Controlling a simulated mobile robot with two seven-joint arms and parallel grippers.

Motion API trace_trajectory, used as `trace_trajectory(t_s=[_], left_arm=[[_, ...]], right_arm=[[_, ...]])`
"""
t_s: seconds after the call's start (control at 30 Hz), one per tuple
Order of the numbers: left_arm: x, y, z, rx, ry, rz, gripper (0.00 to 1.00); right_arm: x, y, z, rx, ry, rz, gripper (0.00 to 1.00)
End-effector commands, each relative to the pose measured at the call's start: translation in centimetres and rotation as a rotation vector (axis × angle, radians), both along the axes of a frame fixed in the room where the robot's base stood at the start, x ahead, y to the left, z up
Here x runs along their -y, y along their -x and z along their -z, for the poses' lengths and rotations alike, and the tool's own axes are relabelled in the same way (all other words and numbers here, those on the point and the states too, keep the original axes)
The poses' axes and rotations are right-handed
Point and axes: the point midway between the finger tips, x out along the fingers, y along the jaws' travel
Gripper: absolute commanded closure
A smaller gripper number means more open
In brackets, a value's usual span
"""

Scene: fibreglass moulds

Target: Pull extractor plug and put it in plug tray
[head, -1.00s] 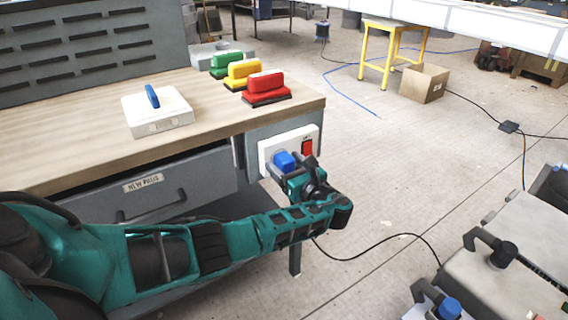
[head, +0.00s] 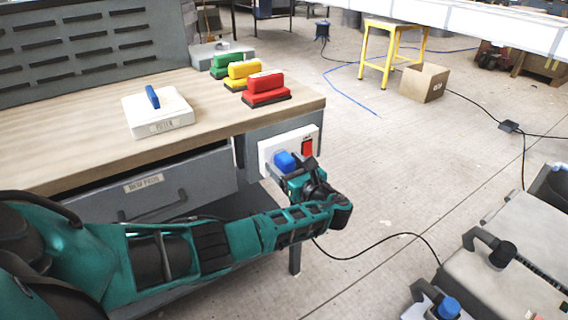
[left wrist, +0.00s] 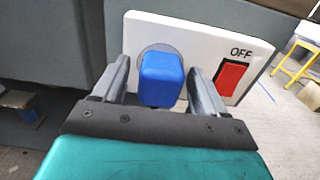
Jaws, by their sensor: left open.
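The blue extractor plug (left wrist: 161,80) sits in the round socket of a white switch panel (left wrist: 195,35) marked OFF, with a red switch (left wrist: 231,77) to its right. In the head view the plug (head: 285,161) is at the bench's end face. My left gripper (left wrist: 160,70) is open, with one finger on each side of the plug. Small gaps show between the fingers and the plug. No tray is clearly recognisable as the plug tray. My right gripper does not show.
On the bench (head: 70,120) stand a white box with a blue handle (head: 157,118) and red (head: 266,88), yellow (head: 243,73) and green (head: 225,64) sanding blocks. A cardboard box (head: 424,83) is on the floor. The floor right of the panel is mostly clear.

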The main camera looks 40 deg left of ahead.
Motion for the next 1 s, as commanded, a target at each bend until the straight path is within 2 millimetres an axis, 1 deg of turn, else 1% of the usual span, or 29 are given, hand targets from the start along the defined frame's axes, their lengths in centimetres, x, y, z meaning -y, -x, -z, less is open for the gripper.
trace_trajectory(t_s=[0.23,0.47,1.0], left_arm=[[0.02,0.0,-0.1,0.0,0.001,0.0,0.28],[0.01,-0.01,0.0,0.0,0.0,0.0,0.28],[0.02,-0.01,-0.01,0.0,0.0,0.0,0.78]], right_arm=[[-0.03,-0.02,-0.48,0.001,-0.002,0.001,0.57],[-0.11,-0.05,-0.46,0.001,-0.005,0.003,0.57],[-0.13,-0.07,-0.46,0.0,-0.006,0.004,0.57]])
